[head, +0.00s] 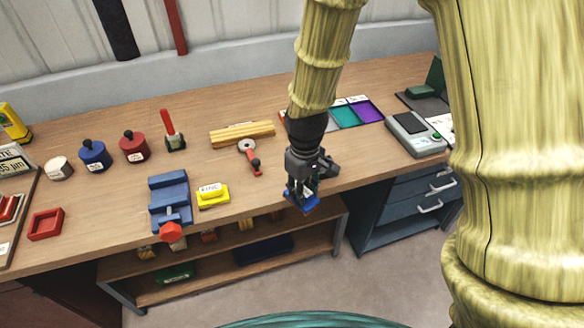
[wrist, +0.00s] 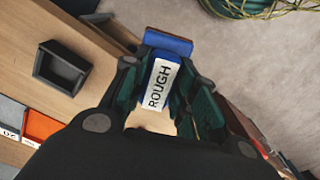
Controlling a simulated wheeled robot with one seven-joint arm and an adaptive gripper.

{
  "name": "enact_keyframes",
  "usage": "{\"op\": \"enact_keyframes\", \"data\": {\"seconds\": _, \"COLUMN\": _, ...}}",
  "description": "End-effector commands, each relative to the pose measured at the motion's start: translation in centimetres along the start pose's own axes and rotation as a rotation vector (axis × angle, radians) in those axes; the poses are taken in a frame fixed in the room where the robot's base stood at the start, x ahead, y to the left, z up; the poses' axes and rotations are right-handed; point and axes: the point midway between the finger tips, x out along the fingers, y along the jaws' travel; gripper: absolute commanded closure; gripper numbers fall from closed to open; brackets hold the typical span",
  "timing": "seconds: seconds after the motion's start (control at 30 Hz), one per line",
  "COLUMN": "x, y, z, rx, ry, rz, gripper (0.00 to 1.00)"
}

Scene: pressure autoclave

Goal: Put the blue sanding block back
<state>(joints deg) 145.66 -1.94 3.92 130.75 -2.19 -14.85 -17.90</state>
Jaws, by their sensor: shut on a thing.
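The blue sanding block (wrist: 169,48) has a white label reading ROUGH. My gripper (wrist: 158,92) is shut on it, with a finger on each side. In the head view the block (head: 302,203) hangs below my gripper (head: 303,190) at the front edge of the workbench (head: 95,220), apparently above its surface level. In the wrist view a dark, empty, open square holder (wrist: 62,66) stands on the bench to the left of the block. My gripper and arm seem to hide that holder in the head view.
A yellow block (head: 212,195) sits beside a blue vise (head: 170,200). A red square holder (head: 46,223) is at the left. A red-handled tool (head: 250,155), a coloured tray (head: 344,116) and a scale (head: 416,135) lie further back. Open floor (head: 350,270) lies in front.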

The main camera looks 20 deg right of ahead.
Motion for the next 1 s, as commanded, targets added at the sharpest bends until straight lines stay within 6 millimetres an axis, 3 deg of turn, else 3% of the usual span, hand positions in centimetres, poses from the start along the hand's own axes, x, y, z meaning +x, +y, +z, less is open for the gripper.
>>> {"op": "enact_keyframes", "data": {"seconds": 0.5, "x": 0.7, "y": 5.0, "z": -8.9, "rx": 0.000, "ry": 0.000, "rz": 0.001, "gripper": 0.91}}
{"op": "enact_keyframes", "data": {"seconds": 0.7, "x": 1.1, "y": 5.7, "z": -10.3, "rx": -0.001, "ry": 0.000, "rz": 0.000, "gripper": 0.91}}
{"op": "enact_keyframes", "data": {"seconds": 1.0, "x": 2.6, "y": 5.6, "z": -10.3, "rx": -0.001, "ry": -0.002, "rz": -0.001, "gripper": 0.91}}
